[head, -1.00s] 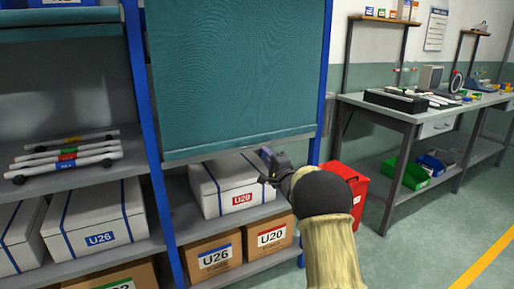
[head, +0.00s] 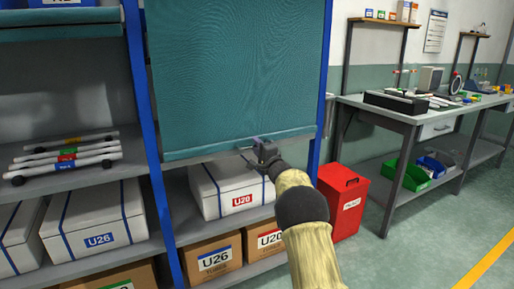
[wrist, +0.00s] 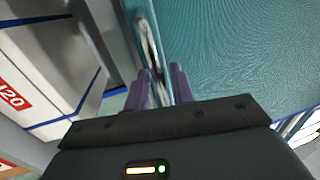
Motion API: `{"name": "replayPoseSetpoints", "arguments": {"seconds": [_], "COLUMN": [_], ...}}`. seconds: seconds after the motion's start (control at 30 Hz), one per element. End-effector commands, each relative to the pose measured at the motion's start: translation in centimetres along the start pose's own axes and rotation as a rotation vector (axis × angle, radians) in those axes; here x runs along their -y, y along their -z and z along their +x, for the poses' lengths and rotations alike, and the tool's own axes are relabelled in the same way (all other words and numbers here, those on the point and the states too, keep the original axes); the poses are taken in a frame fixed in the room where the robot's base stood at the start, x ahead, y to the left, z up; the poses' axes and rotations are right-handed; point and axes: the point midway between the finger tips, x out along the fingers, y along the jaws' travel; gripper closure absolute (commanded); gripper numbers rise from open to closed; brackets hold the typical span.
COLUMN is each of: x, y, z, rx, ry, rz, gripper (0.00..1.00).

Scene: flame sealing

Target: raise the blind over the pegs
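The teal blind (head: 240,75) hangs down over the middle bay of the blue-posted shelving, its bottom bar (head: 200,152) just above the white box. No pegs show; whatever is behind the blind is hidden. My gripper (head: 256,145) is at the blind's bottom bar, right of its middle. In the wrist view, the two purple fingers (wrist: 160,88) stand on either side of the blind's lower edge (wrist: 150,45), a narrow gap between them. The teal cloth (wrist: 235,50) spreads to the right. Whether the fingers press on the edge is not clear.
A white box marked U20 (head: 225,190) sits on the shelf below the blind, close under my gripper. Cartons stand lower. A red bin (head: 342,200) stands right of the shelving, and a workbench (head: 440,115) beyond it. Another teal blind (head: 60,28) is rolled higher at left.

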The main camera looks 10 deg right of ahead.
Motion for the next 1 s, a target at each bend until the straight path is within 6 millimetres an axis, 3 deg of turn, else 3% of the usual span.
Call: {"name": "replayPoseSetpoints", "arguments": {"seconds": [0.03, 0.17, 0.57, 0.77, 1.0], "x": [0.0, 0.0, 0.5, 2.3, 5.9], "y": [0.0, 0.0, 0.0, 0.0, 0.1], "z": [0.0, 0.0, 0.1, 0.4, 1.1], "rx": [0.000, 0.000, 0.000, 0.000, -0.002], "ry": [0.000, 0.000, 0.000, 0.003, 0.006], "rz": [0.000, 0.000, 0.001, 0.001, 0.002], "gripper": [0.76, 1.00, 1.00, 1.00, 1.00]}}
